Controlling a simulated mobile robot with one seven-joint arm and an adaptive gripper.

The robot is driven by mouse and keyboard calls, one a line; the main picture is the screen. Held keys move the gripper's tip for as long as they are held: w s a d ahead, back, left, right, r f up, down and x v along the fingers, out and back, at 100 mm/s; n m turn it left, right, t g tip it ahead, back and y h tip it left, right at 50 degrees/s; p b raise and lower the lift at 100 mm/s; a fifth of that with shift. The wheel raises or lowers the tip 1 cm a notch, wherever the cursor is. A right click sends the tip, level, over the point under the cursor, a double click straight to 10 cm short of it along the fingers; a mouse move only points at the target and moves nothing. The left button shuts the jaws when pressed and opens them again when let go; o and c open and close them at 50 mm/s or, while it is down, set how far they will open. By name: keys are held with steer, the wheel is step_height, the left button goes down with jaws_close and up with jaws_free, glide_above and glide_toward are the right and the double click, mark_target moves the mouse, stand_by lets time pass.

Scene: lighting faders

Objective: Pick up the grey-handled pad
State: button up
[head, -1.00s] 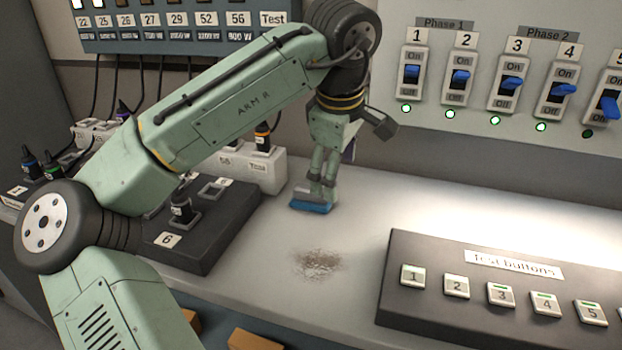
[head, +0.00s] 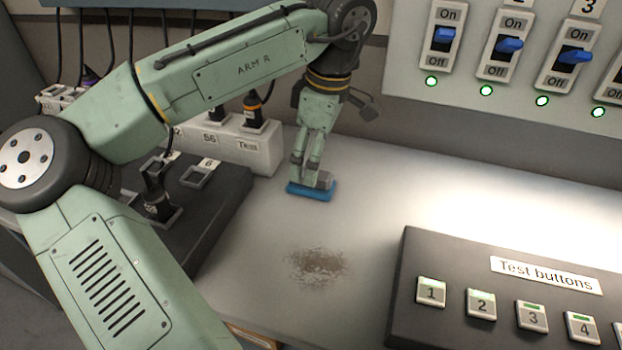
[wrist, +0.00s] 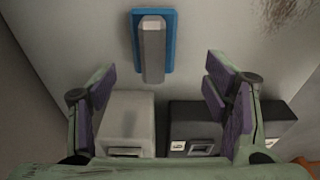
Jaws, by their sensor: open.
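The pad is a blue slab (head: 311,191) with a grey handle on top, lying on the pale worktop. In the wrist view the pad (wrist: 169,52) lies ahead of the fingers, its grey handle (wrist: 152,50) lengthwise in the picture and lined up near the middle of the gap. My gripper (head: 312,176) points down at the pad in the head view, its fingers overlapping the handle there. In the wrist view my gripper (wrist: 158,92) is open, with purple finger pads wide apart and nothing between them. Whether a finger touches the pad cannot be told.
A brown dirt patch (head: 317,264) marks the worktop (head: 385,200) in front of the pad. A white socket block (head: 262,155) and a dark socket box (head: 215,200) stand left. A test-button box (head: 400,310) is at right. A switch panel (head: 410,80) is behind.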

mark_target(324, 189)
steer(key=f, duration=0.3)
steer(key=w+f+p, duration=0.1)
steer(key=f, duration=0.1)
steer(key=shift+a, duration=0.15)
steer(key=c, duration=1.2)
